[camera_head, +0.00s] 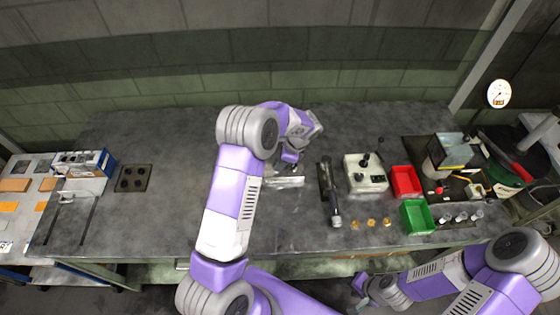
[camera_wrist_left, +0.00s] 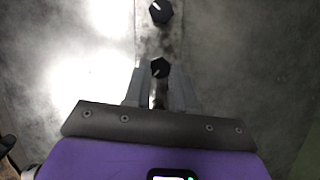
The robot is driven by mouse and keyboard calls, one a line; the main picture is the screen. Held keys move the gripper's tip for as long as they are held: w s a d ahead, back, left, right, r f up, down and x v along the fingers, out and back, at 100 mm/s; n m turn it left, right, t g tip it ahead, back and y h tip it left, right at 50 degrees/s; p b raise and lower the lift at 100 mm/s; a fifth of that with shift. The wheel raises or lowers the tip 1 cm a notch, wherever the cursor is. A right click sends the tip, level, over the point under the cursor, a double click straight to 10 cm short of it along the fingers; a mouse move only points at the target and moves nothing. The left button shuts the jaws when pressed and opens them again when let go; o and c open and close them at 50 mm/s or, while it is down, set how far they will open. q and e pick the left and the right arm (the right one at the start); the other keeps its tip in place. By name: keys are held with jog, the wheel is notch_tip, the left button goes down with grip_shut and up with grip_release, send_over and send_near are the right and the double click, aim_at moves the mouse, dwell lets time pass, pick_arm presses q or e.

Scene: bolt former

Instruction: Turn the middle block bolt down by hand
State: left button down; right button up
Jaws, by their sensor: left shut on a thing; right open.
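A pale metal block (camera_head: 285,182) lies on the grey bench, partly hidden behind my left arm. My left gripper (camera_head: 291,158) is over it. In the left wrist view, a black hexagonal bolt (camera_wrist_left: 160,68) with a pale mark on its head sits between the fingertips of my left gripper (camera_wrist_left: 159,80), which are shut on it. Another black bolt (camera_wrist_left: 160,12) stands further up that view, apart from the fingers. Any bolt under the gripper body is hidden, so I cannot tell by sight which is the middle one. My right gripper (camera_head: 361,287) is open, low in front of the bench.
Right of the block are a dark tool (camera_head: 331,195), a control box with levers (camera_head: 364,174), a red bin (camera_head: 406,181) and a green bin (camera_head: 416,216). A dark plate with round holes (camera_head: 133,178) lies at left. The bench between that plate and my left arm is clear.

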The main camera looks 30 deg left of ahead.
pick_arm(q)
jog(key=shift+w+r, duration=0.1)
jog(key=shift+r, duration=0.05)
dwell(0.3)
jog(key=c, duration=0.9)
grip_release()
jog(key=v, duration=0.7)
jog(key=shift+d+r, duration=0.15)
jog(key=shift+r, duration=0.05)
